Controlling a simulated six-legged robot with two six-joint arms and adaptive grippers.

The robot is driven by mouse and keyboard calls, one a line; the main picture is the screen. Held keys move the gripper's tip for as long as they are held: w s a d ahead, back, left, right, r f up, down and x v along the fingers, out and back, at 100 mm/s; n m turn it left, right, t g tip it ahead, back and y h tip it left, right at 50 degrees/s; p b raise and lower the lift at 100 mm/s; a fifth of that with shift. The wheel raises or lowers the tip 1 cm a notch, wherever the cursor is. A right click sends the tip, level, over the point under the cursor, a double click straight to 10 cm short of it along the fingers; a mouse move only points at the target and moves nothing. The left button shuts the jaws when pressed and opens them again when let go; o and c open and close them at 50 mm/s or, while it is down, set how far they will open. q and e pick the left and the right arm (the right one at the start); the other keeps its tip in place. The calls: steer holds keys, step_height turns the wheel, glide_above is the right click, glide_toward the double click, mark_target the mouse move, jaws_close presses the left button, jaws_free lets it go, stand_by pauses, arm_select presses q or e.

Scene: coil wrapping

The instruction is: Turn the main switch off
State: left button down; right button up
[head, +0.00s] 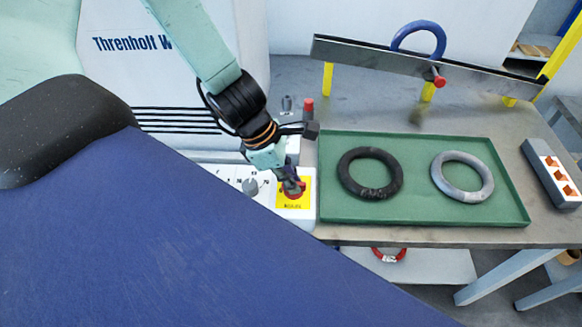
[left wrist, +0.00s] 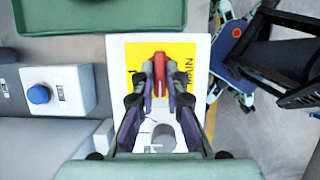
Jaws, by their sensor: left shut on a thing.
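The main switch is a red rotary handle (head: 296,193) on a yellow plate (head: 280,199), set in a white control panel at the left end of the bench. In the left wrist view the red handle (left wrist: 159,72) runs up and down the picture, with the yellow plate (left wrist: 182,52) around it. Part of the lettering "MAIN" shows beside it. My left gripper (head: 291,186) comes down from above with its fingers closed on the handle; its fingers (left wrist: 159,84) partly hide the handle and plate. My right gripper is in neither view.
A grey knob (head: 250,187) sits left of the switch. A red-topped post (head: 307,108) stands behind. A green tray (head: 420,214) with a black ring (head: 370,191) and a grey ring (head: 462,195) lies to the right. A blue button (left wrist: 38,94) shows in the left wrist view.

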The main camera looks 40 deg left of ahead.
arm_select(q)
steer(key=c, duration=1.4)
jaws_free()
